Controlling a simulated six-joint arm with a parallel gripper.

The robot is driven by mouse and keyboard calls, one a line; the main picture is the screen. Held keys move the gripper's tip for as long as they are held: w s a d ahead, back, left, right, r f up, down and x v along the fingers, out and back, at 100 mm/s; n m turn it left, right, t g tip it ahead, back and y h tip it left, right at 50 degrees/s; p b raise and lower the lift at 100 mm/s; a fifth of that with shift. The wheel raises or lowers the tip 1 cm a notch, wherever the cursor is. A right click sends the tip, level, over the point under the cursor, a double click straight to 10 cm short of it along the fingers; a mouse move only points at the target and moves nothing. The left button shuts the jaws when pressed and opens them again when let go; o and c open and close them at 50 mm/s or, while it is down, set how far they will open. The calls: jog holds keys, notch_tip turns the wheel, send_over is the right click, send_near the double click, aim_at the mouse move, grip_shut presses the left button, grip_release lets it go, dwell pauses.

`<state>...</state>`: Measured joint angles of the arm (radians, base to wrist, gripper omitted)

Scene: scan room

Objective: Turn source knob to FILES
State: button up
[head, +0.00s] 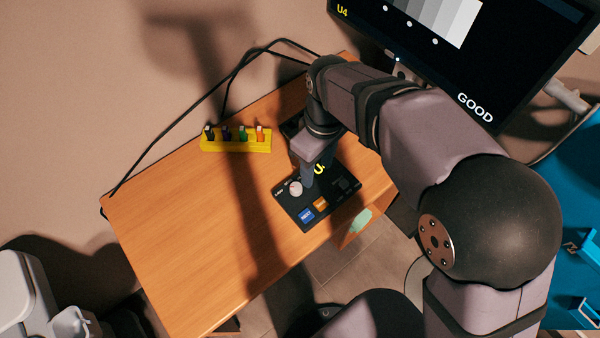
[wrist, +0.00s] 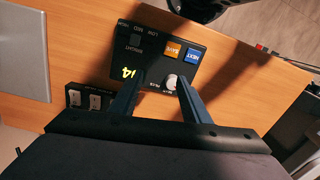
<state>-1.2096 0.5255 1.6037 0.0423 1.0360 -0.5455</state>
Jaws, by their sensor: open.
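The black control panel (head: 291,205) lies on the wooden desk and also shows in the wrist view (wrist: 150,62). Its round white source knob (head: 295,188) shows in the wrist view (wrist: 170,82) close to the right fingertip. The small lettering around the knob is too blurred to read surely, so I cannot tell its setting. My gripper (wrist: 161,79) is open over the panel, with fingers on either side of the knob and the left finger farther off. I cannot tell whether the right finger touches it. In the head view my gripper (head: 309,182) points down just right of the knob.
Blue (wrist: 193,55) and orange (wrist: 172,51) buttons sit beside the knob, with a yellow display (wrist: 128,73) on the panel. A yellow rack (head: 236,145) with several small coloured items stands at the desk's back. A monitor (head: 480,60) reads GOOD. The desk's left (head: 185,240) is clear.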

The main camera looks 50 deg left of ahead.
aim_at(296, 187)
jog(key=shift+n, duration=0.8)
jog(key=s+a, duration=0.1)
jog(key=s, duration=0.1)
jog(key=s+a, duration=0.1)
jog(key=shift+s+a+r, duration=0.3)
jog(key=shift+s, duration=0.1)
jog(key=shift+s+d+f+p, duration=0.1)
jog(key=shift+f+p, duration=0.75)
jog(key=shift+f, duration=2.8)
jog(key=c, duration=1)
